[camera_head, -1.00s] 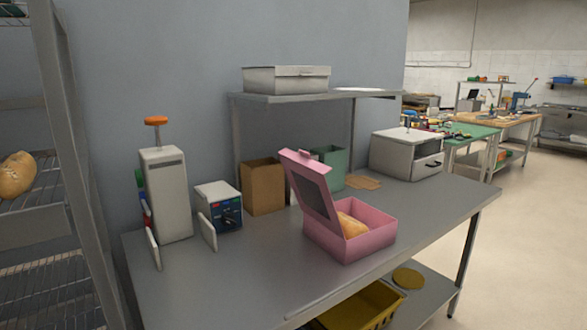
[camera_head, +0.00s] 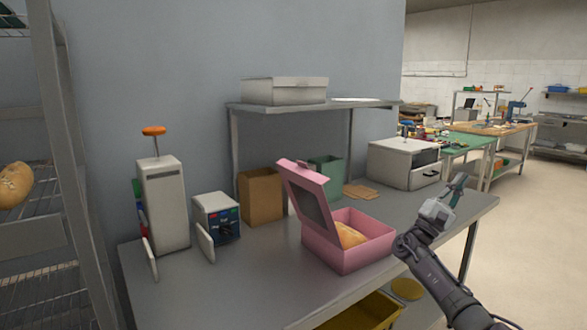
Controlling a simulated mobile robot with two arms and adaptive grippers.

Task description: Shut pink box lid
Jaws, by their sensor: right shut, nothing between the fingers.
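The pink box (camera_head: 362,258) stands on the metal table right of centre. Its lid (camera_head: 306,196) is open, hinged at the left side and tilted up and back to the left. A bread loaf (camera_head: 350,235) lies inside the box. My right gripper (camera_head: 461,182) has come in from the lower right. It is shut and empty, held up to the right of the box, apart from it and from the lid. My left gripper is not in view.
The metal table (camera_head: 240,285) is clear in front of the box. Behind it stand a brown paper bag (camera_head: 261,197), a green container (camera_head: 328,172) and a white oven-like unit (camera_head: 402,164). A shelf (camera_head: 310,106) holds a grey box (camera_head: 284,91). Two devices stand at left.

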